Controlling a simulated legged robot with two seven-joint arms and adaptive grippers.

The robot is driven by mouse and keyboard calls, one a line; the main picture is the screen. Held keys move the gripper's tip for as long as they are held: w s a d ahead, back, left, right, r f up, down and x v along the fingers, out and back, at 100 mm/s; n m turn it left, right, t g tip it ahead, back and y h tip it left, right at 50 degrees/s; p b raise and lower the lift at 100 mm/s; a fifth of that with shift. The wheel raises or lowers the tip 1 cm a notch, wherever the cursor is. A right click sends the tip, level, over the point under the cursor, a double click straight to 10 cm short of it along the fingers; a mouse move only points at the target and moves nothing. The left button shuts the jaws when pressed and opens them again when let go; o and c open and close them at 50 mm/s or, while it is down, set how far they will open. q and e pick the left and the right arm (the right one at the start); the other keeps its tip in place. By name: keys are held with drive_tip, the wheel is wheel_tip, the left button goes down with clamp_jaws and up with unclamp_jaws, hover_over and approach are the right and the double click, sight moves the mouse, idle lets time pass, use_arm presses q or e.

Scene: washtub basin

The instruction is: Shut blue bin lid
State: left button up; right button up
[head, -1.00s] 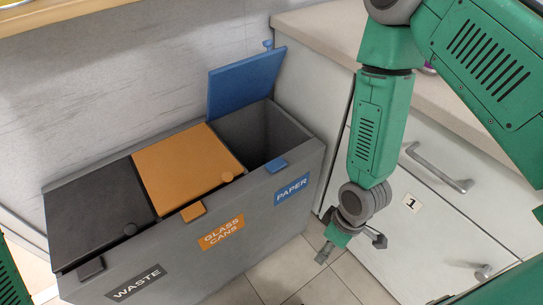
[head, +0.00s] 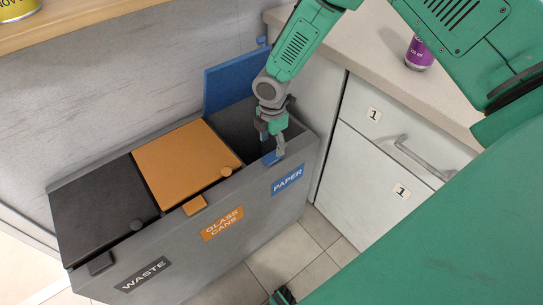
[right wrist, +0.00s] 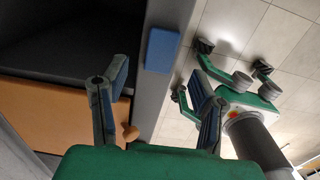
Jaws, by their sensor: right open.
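The blue lid (head: 226,80) of the paper bin stands raised at the back in the head view, partly hidden by my right arm. The bin's dark opening (head: 232,125) is uncovered. My right gripper (head: 272,148) is open and empty over the front rim, by the blue front tab (head: 270,159). In the right wrist view the same tab (right wrist: 162,50) shows between and beyond the spread fingers (right wrist: 155,100). A small dark and green part (head: 283,296) at the head view's bottom edge may be my left gripper; its jaws are unclear.
The orange lid (head: 182,160) and black lid (head: 100,208) lie shut left of the opening. White drawers (head: 370,175) and a counter (head: 350,50) with a purple can (head: 419,54) stand at right. Floor tiles (head: 285,250) show in front of the bin.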

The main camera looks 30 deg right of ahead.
sight(272, 157)
wheel_tip(272, 157, down, 6)
drive_tip(key=shift+r+b, duration=0.25)
drive_tip(key=shift+b, duration=0.1)
